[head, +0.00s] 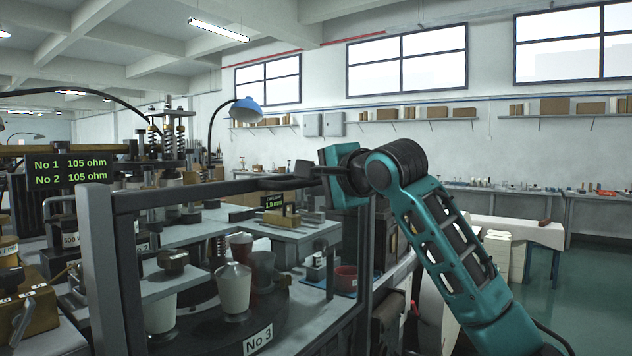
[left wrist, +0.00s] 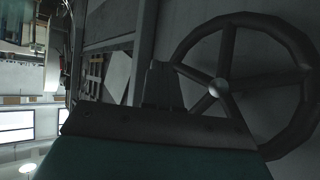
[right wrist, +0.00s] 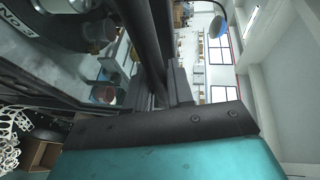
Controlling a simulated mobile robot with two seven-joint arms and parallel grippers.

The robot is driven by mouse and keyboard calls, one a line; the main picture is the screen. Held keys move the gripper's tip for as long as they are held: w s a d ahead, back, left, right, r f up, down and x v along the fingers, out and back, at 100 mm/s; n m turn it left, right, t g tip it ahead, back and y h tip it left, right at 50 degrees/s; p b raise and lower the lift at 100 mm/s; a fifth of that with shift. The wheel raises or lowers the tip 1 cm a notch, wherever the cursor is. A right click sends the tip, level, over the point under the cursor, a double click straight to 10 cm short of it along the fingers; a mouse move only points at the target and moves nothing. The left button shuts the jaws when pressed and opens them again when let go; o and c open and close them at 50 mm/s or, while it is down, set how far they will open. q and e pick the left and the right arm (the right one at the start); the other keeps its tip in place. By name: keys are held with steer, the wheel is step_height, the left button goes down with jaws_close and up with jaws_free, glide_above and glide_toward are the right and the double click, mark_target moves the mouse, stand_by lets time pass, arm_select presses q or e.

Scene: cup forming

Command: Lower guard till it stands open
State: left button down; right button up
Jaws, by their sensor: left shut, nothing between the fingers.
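The guard (head: 203,190) is a dark grey bar frame in front of the cup-forming turntable. Its top bar runs level between a thick left post (head: 103,265) and a right post (head: 365,250), above the cups. My right gripper (head: 316,175) is at the right part of this top bar. In the right wrist view the dark bar (right wrist: 148,40) runs down to the fingers (right wrist: 165,92), which appear closed around it. My left gripper shows only in the left wrist view (left wrist: 164,85), fingers together and empty, beside a dark spoked handwheel (left wrist: 215,88).
Behind the frame, pale cups (head: 234,290) stand around the dark turntable marked No 3 (head: 215,335). A readout (head: 70,170) stands at left. A blue lamp (head: 246,110) hangs behind. Open floor (head: 590,270) lies at right.

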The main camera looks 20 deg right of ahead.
jaws_close()
steer(key=shift+f, duration=0.1)
steer(key=shift+f, duration=0.3)
steer(key=b, duration=0.6)
glide_toward(303, 283)
steer(key=x, duration=0.5)
step_height(303, 283, down, 18)
steer(key=b, duration=0.2)
steer(key=shift+f+b, duration=0.25)
steer(key=shift+b, duration=0.15)
steer(key=shift+o, duration=2.1)
jaws_free()
steer(key=shift+r, duration=0.1)
